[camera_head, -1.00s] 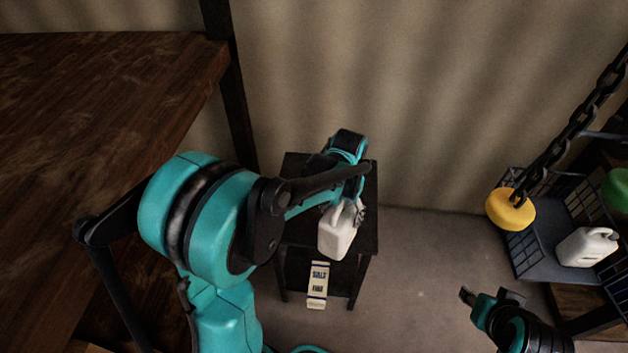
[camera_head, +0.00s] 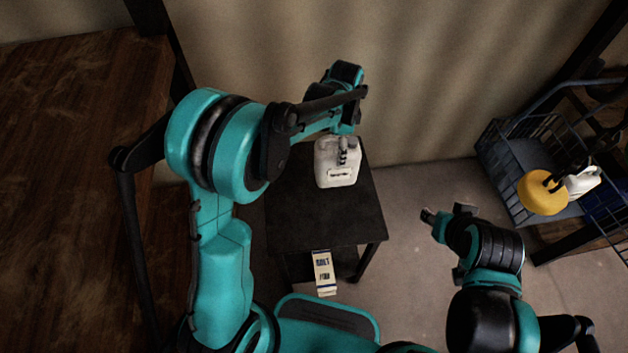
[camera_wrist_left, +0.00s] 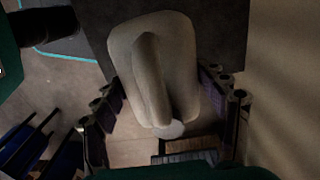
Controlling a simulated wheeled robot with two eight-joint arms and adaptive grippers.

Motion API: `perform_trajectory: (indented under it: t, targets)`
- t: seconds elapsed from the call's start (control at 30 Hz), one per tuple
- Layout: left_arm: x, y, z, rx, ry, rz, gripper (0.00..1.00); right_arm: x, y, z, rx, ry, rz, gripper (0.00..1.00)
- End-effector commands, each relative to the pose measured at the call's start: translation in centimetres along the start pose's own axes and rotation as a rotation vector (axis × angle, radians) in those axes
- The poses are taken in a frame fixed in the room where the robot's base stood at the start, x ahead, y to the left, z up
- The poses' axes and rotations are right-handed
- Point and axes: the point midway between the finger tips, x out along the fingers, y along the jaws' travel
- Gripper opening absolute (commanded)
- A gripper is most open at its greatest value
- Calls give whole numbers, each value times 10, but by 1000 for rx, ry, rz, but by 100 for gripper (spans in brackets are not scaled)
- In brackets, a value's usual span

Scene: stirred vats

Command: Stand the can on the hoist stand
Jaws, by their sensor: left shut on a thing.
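The white can (camera_head: 336,172), a small jug with a handle and a label, is held in my left gripper (camera_head: 345,146). In the left wrist view the can (camera_wrist_left: 183,45) sits between the two dark fingers, its handle and cap facing the camera. The gripper reaches it from above and behind. A small black stand (camera_head: 330,220) with a square top lies under the can, which shows over the back part of that top. I cannot tell whether the can's base touches it. My right gripper (camera_head: 447,212) is empty and looks open, right of the stand.
A large wooden table (camera_head: 70,180) fills the left. The stand's front top is bare.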

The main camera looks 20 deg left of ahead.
Motion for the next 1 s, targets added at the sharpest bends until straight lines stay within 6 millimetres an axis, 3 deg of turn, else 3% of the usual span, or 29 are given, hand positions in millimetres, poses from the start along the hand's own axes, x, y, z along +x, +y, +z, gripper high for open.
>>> perform_trajectory:
  t: [0.2, 0.4, 0.57, 0.8, 1.0]
  targets:
    - [36, 24, 49, -4, 0, 0, 22, 16, 0, 11, 0, 0, 0, 40]
    - [50, 36, 73, -3, 0, 0, 22, 21, 0, 15, 0, 0, 0, 40]
    - [58, 38, 77, -2, 0, 0, 22, 24, 0, 17, 0, 0, 0, 40]
    - [92, 38, 76, -2, 0, 0, 22, 37, 0, 26, 0, 0, 0, 40]
    - [91, 38, 76, -2, 0, 0, 22, 35, 0, 25, 0, 0, 0, 40]
